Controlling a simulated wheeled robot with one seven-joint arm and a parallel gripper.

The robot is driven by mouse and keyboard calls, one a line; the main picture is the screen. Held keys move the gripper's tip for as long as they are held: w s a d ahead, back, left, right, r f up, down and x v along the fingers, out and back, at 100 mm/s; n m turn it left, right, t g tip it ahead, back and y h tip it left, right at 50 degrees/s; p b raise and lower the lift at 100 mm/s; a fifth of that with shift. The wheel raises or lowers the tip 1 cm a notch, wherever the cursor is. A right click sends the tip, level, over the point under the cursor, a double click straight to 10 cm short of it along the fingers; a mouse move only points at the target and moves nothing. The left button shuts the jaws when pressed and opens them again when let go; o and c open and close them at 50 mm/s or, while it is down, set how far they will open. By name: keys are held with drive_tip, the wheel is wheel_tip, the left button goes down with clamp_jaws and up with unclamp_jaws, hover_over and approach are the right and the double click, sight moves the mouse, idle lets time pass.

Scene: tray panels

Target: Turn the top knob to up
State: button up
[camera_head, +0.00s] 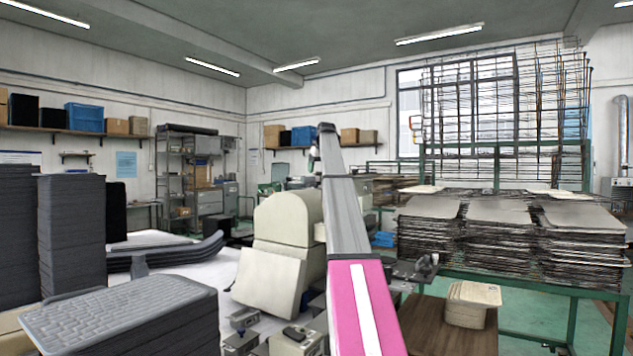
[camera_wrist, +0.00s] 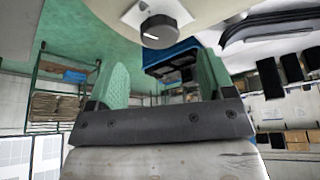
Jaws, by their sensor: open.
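A round dark grey knob (camera_wrist: 158,31) sits on a pale square plate at the top of the wrist view. The plate is on a cream machine surface (camera_wrist: 215,10). A short white mark shows on the knob's face, left of its middle. The wrist view is turned, so I cannot tell the knob's true setting. My gripper (camera_wrist: 163,60) is open, with green fingers on both sides and nothing between them. The knob lies past the fingertips, apart from them. In the head view, the cream machine (camera_head: 270,282) stands behind my arm; the knob and fingertips cannot be made out.
Grey stacks of trays (camera_head: 125,315) stand at the left of the head view. Shelves and cartons line the walls.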

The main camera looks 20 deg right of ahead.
sight(316, 185)
drive_tip(key=x, duration=0.5)
drive_tip(key=shift+f, duration=0.3)
drive_tip(key=shift+c, duration=0.2)
drive_tip(key=c, duration=0.9)
drive_tip(key=shift+m+h, duration=0.6)
drive_tip(key=shift+m, duration=1)
drive_tip(key=o, duration=0.9)
drive_tip(key=shift+o, duration=0.2)
drive_tip(key=shift+a+r, duration=0.1)
drive_tip(key=shift+r, duration=0.05)
